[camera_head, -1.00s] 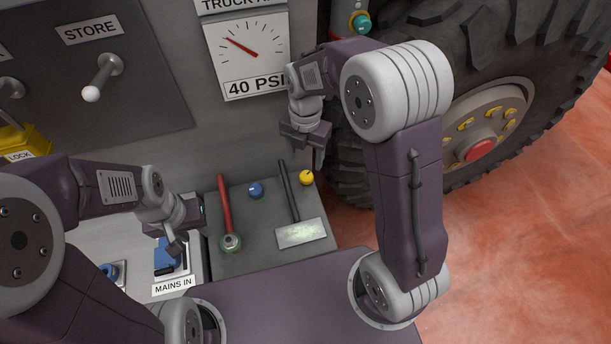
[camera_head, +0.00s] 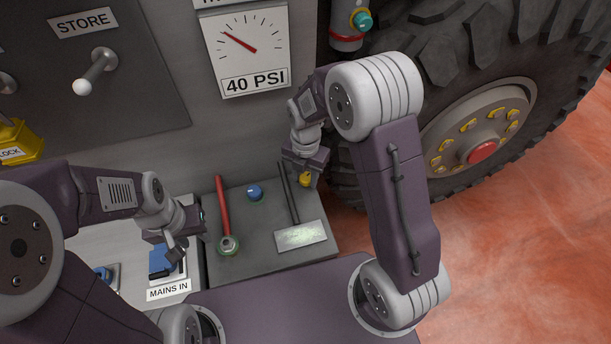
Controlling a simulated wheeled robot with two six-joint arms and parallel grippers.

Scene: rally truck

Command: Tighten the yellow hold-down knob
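The yellow knob (camera_head: 305,181) stands at the back right of the grey tool tray (camera_head: 262,262). My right gripper (camera_head: 306,178) points down over it, with fingers on either side of the knob. The fingers hide part of the knob, and I cannot tell whether they touch it.
On the tray lie a red-handled tool (camera_head: 223,205) and a black-handled hammer (camera_head: 300,237); a blue knob (camera_head: 254,192) stands between them. A large tyre (camera_head: 480,70) is close right of my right arm. A gauge (camera_head: 246,52) reading 40 PSI hangs behind.

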